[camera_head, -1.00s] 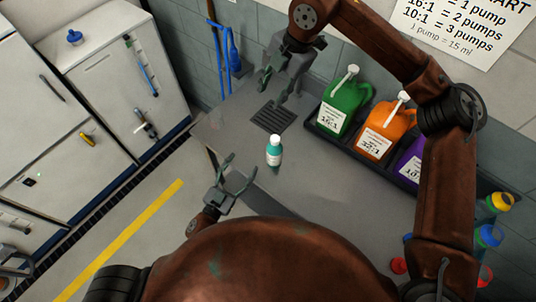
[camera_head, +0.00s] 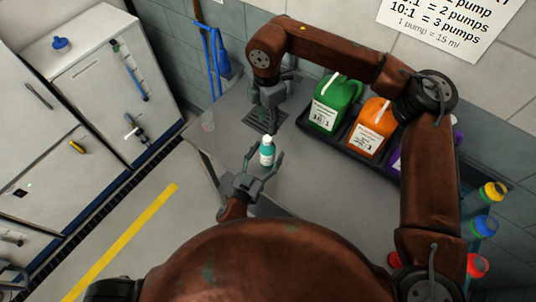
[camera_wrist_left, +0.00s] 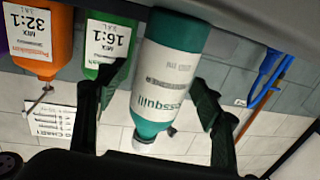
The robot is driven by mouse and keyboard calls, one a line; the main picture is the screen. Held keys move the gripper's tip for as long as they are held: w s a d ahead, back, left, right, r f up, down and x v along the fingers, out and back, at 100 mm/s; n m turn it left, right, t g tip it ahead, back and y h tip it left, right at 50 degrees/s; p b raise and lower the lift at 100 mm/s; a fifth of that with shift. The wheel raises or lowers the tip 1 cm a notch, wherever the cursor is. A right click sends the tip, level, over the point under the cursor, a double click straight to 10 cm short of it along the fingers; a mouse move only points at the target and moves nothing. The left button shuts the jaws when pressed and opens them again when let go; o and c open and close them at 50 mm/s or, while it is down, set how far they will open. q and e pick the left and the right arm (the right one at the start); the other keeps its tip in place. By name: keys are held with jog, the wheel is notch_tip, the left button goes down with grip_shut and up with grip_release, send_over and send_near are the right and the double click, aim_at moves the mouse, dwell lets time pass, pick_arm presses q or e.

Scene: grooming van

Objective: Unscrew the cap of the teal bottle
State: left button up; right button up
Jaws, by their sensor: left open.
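The teal bottle (camera_head: 267,156) with a white label and pale cap (camera_head: 267,140) stands upright on the grey counter. My left gripper (camera_head: 265,162) is open, with one finger on either side of the bottle. The left wrist view shows the bottle (camera_wrist_left: 175,75) upside down in the picture between the spread fingers (camera_wrist_left: 155,108), with gaps visible beside it. The cap (camera_wrist_left: 146,143) shows at the lower end there, partly hidden by the gripper body. My right gripper (camera_head: 268,115) points down above the dark grate, behind the bottle and apart from it; its finger opening is unclear.
A black tray (camera_head: 338,144) along the wall holds green (camera_head: 345,92), orange (camera_head: 376,112) and purple jugs. Several coloured-cap bottles stand at the right. A dark grate (camera_head: 253,122) lies behind the bottle. The counter's left end is mostly clear.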

pick_arm(q)
jog(key=shift+w+d, duration=0.1)
jog(key=shift+w, duration=0.1)
grip_shut()
dwell(0.7)
